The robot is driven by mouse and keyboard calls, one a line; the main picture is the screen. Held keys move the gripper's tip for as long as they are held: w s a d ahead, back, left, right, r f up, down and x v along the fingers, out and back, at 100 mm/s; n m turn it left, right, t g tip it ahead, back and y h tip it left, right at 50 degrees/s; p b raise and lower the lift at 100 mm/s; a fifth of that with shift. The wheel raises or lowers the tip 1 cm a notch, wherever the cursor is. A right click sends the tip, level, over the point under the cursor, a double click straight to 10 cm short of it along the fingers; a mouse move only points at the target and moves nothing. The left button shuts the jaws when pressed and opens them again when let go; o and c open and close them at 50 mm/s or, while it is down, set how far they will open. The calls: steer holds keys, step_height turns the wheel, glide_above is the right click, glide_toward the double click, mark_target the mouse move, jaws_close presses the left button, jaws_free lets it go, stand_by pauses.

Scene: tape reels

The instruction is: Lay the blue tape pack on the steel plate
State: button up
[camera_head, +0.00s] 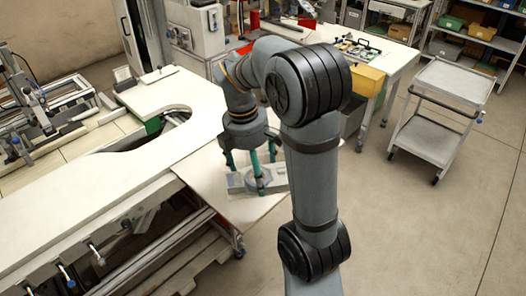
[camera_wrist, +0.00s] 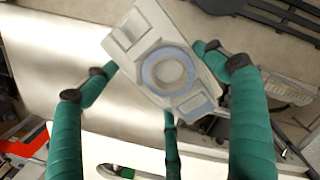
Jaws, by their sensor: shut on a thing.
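The blue tape pack (camera_wrist: 152,77) is a flat blue-grey ring around a pale round centre. It lies between the green fingers of my gripper (camera_wrist: 165,75), which is shut on it; the exact finger contact is hard to make out. The pale rectangular steel plate (camera_wrist: 127,34) shows directly behind the pack, with a raised block at one end and a grey-blue patch at the other. In the head view my gripper (camera_head: 257,175) points down over the plate (camera_head: 236,184) on the white table. Whether pack and plate touch is hard to tell.
A white bench (camera_head: 110,190) with a curved cut-out is at the left. A grey trolley (camera_head: 440,110) stands at the right. A table with a yellow box (camera_head: 365,85) is behind my arm. The white tabletop (camera_head: 205,170) left of the plate is clear.

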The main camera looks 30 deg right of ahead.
steer(key=w+d+f+n, duration=0.1)
steer(key=w+d+n, duration=0.1)
steer(key=d+n, duration=0.5)
steer(key=shift+t, duration=0.4)
steer(key=w+f+p, duration=0.1)
steer(key=w+f, duration=0.1)
steer(key=w, duration=0.2)
steer(key=w+f+p, duration=0.1)
steer(key=w+f, duration=0.1)
steer(key=w, duration=0.1)
steer(key=w+a+f+p, duration=0.1)
steer(key=w+f+p, duration=0.1)
steer(key=w, duration=0.2)
steer(key=shift+w+f, duration=0.35)
steer(key=shift+f, duration=0.05)
steer(key=shift+w+f, duration=0.1)
steer(key=shift+f, duration=0.1)
steer(key=shift+f+p, duration=0.45)
steer(key=shift+f, duration=1.5)
steer(key=shift+f, duration=0.15)
steer(key=o, duration=1.2)
